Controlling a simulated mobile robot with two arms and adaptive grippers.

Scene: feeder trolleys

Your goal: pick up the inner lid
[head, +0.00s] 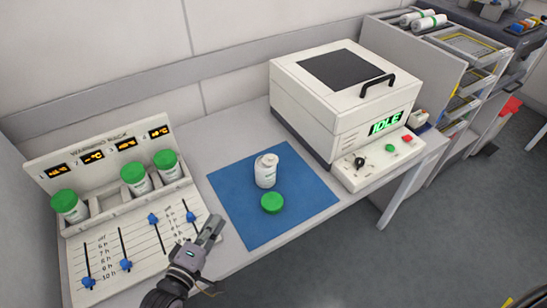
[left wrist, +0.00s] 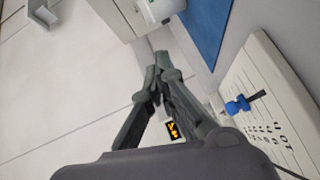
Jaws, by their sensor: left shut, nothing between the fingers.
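A white bottle (head: 265,177) stands upright on the blue mat (head: 228,190). Its green outer lid (head: 273,203) lies on the mat in front of it. A small white top, apparently the inner lid (head: 266,159), sits at the bottle's mouth; its edge is hard to make out. My left gripper (head: 212,229) is left of and in front of the mat, near the rack's right end, apart from the bottle. It is shut and empty, and its closed fingers (left wrist: 158,75) show in the left wrist view. My right gripper is not in view.
A warming rack (head: 95,160) with several green-lidded bottles and blue sliders (head: 153,219) stands at the left. A white machine (head: 340,105) reading IDLE stands behind and right of the mat. Shelves (head: 420,50) are at the far right. The mat is otherwise clear.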

